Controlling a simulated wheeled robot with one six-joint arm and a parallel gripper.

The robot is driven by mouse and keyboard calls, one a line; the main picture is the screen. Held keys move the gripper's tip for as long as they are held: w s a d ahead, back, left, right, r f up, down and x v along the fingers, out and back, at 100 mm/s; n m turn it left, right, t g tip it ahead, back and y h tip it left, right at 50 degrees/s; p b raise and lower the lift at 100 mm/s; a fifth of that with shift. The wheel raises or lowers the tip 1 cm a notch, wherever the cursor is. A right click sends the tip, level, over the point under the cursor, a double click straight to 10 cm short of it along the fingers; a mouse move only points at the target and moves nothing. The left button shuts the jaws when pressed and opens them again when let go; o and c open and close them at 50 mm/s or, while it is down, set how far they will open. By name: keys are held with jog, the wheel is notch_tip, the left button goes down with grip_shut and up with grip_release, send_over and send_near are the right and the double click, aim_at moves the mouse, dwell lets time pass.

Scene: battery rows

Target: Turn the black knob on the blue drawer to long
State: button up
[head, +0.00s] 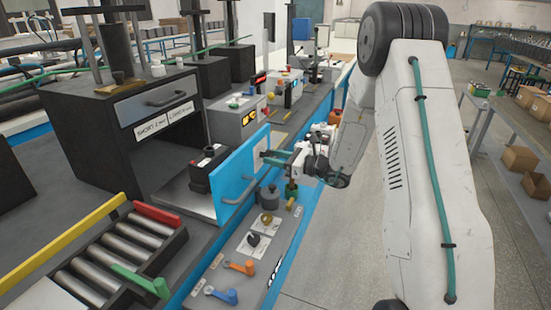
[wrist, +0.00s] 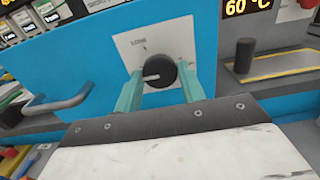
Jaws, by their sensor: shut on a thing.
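The blue drawer (head: 232,172) stands out from the black cabinet in the head view; its front (wrist: 75,62) fills much of the wrist view. The black knob (wrist: 161,71) sits on a white plate (wrist: 128,48) there, with a word that looks like LONG at its upper left. A pale mark on the knob points left, not at that word. My gripper (head: 267,156) is at the drawer front in the head view, where the knob is hidden. In the wrist view its teal fingers (wrist: 161,84) are shut on the knob, one on each side.
A blue-grey handle (wrist: 60,104) sticks out of the drawer front left of the knob. A panel with orange (head: 243,267) and blue levers (head: 228,296) lies in front of the drawer. A 60 °C display (wrist: 247,5) and a black post (wrist: 244,55) stand at the right.

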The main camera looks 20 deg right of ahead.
jog(key=m, duration=1.1)
jog(key=shift+m, duration=0.3)
dwell(0.4)
jog(key=o, duration=1)
jog(key=v, duration=0.8)
